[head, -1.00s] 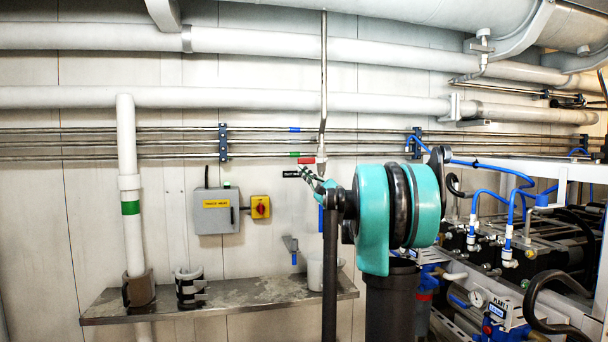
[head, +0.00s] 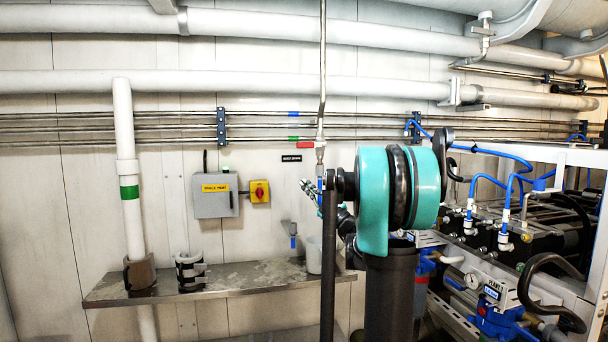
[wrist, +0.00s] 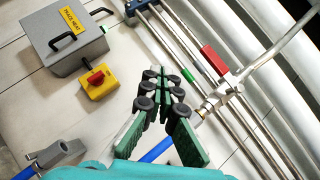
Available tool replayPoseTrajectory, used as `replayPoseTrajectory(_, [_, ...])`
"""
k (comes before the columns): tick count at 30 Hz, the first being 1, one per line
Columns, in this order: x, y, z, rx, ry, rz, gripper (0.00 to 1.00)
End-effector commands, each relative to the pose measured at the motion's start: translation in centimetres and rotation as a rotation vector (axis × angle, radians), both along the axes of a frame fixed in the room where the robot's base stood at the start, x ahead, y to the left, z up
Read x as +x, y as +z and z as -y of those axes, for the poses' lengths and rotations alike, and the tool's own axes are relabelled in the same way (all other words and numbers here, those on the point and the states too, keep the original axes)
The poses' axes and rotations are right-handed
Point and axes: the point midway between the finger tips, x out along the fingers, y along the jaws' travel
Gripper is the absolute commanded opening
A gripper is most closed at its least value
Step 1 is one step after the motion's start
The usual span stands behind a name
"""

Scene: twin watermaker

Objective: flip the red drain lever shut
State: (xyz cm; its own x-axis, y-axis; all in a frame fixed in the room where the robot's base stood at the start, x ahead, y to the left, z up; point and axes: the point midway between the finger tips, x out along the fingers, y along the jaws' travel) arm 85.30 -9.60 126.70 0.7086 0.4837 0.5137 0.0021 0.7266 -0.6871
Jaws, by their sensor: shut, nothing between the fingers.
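The red drain lever (head: 305,144) sits at the valve (head: 320,146) on the vertical metal pipe. It sticks out to the left, crosswise to the pipe. In the wrist view the red lever (wrist: 214,59) is right of and above my fingertips, with the brass and steel valve (wrist: 212,103) beside it. My gripper (wrist: 164,84) is shut and empty, its fingertips together. They appear apart from the lever, with a gap in the picture. In the head view my gripper (head: 318,188) is below the lever, partly hidden by my arm.
Thin horizontal pipes (head: 265,127) run along the wall behind the lever. A grey box (head: 214,195) and a yellow switch with a red knob (head: 259,192) are left. Blue tubing (wrist: 157,150) continues below the valve. A steel shelf (head: 240,281) lies below; pump machinery (head: 530,225) stands right.

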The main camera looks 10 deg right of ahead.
Motion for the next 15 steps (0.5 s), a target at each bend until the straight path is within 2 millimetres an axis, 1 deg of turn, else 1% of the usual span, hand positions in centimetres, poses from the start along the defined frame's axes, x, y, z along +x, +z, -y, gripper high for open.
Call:
replayPoseTrajectory(3, [-1.0, -1.0, 0.0, -0.001, -0.001, 0.0, 0.0])
replayPoseTrajectory(6, [-1.4, -1.4, 0.0, -0.001, -0.001, 0.0, 0.0])
replayPoseTrajectory(15, [-1.6, -1.6, 0.0, 0.0, 0.0, 0.0, 0.0])
